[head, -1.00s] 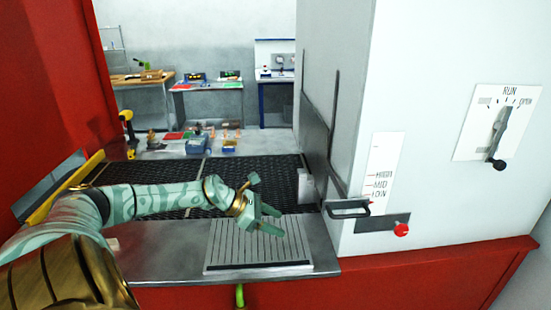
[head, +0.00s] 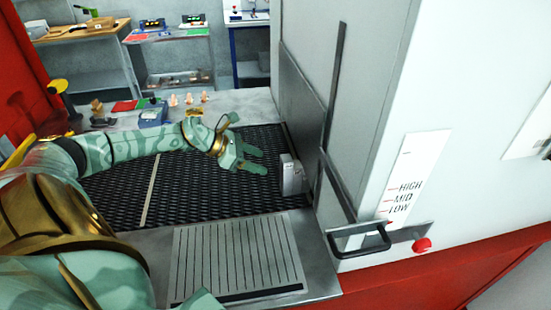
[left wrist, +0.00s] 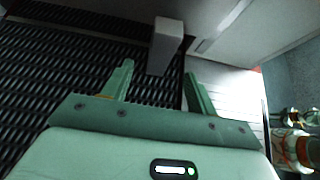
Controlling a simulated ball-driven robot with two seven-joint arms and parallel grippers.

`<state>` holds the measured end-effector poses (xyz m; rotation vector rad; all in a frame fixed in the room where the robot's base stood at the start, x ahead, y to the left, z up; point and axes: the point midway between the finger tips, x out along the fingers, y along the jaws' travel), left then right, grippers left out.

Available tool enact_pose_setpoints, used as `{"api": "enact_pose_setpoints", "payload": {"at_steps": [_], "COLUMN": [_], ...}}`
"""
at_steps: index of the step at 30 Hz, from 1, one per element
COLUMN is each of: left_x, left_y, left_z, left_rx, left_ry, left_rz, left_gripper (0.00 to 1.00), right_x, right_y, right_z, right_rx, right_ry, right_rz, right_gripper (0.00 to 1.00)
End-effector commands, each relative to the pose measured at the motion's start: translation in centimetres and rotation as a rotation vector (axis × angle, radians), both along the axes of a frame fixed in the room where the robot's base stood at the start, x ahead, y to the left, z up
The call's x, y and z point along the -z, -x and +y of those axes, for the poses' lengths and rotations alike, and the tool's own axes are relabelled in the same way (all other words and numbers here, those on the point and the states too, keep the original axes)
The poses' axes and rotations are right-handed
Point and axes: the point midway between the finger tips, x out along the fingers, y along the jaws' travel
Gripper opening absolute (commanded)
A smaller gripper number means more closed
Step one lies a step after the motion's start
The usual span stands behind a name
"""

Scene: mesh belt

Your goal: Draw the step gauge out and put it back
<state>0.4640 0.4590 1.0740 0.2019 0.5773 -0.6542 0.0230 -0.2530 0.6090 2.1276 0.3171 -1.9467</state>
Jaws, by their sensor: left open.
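The step gauge (head: 291,176) looks like a small grey metal block. It stands upright on the black mesh belt (head: 190,200), close to the machine's grey gate plate. My left gripper (head: 262,161) is open and empty over the belt, just left of the gauge and apart from it. In the left wrist view the gauge (left wrist: 165,42) stands ahead of the two spread fingers (left wrist: 159,70), between their lines. My right gripper is not in view.
A grooved metal plate (head: 235,258) lies on the front ledge. The white machine housing with a black handle (head: 360,241), red knob (head: 422,245) and HIGH/MID/LOW scale stands to the right. Small items, including a blue box (head: 153,116), lie beyond the belt.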

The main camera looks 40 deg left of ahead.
Motion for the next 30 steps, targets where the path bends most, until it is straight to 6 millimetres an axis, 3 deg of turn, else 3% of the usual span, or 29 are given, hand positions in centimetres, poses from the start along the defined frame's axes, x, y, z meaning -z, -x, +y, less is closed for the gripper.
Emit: {"api": "enact_pose_setpoints", "payload": {"at_steps": [18,30], "left_x": [5.2,6.0], "left_y": [-5.6,-6.8], "left_z": [-4.5,-5.5], "left_rx": [0.001,-0.001], "left_ry": [0.001,0.001], "left_rz": [0.000,0.001], "left_gripper": [0.58,0.58], "right_x": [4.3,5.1], "right_y": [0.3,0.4], "right_z": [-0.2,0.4], "right_rx": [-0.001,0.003], "right_ry": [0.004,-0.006], "right_rz": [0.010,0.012], "right_gripper": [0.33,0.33]}}
